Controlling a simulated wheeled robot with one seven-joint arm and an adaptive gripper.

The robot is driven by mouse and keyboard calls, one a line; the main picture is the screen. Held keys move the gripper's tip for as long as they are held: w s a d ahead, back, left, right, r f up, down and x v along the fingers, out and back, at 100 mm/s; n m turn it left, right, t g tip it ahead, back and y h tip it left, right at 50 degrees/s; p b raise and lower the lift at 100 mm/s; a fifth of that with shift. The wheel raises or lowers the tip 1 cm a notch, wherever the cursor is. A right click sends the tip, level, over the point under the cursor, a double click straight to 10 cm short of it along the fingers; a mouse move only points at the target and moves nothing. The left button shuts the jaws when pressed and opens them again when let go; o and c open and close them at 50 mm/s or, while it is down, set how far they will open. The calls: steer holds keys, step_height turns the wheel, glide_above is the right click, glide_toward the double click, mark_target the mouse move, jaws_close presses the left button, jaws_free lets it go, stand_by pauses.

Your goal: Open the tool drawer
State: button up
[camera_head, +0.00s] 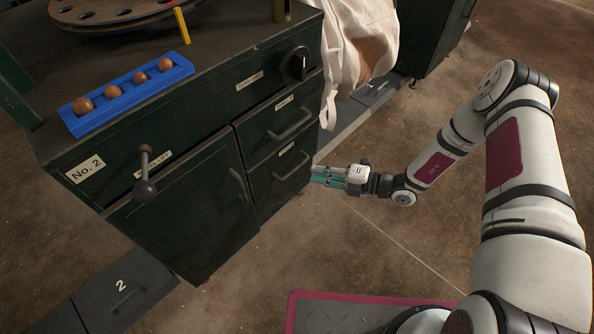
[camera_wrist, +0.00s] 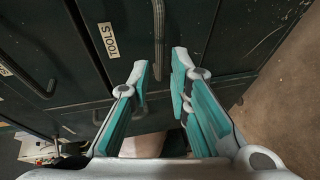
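The cabinet (camera_head: 195,160) is dark green, with two closed drawers stacked at its right side. The lower drawer's handle (camera_head: 291,167) is a bar under a small label (camera_head: 287,148), unreadable in the head view. My gripper (camera_head: 318,175) is beside this lower drawer, its fingers pointing left toward the cabinet. In the wrist view, my gripper (camera_wrist: 162,62) is open and empty, with a bar handle (camera_wrist: 158,35) in line with the gap between its fingertips. A label reading TOOLS (camera_wrist: 108,40) lies beside that handle. I cannot tell whether the fingers touch the handle.
The upper drawer's handle (camera_head: 290,125) is above. A black knob (camera_head: 295,65) and a lever (camera_head: 145,175) stick out from the cabinet. A blue rack with brown balls (camera_head: 125,92) lies on top. A white bag (camera_head: 360,40) hangs at the right. Floor (camera_head: 330,240) is open in front.

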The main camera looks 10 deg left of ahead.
mark_target(296, 168)
steer(key=b+x, duration=0.2)
steer(key=x, duration=0.6)
jaws_close()
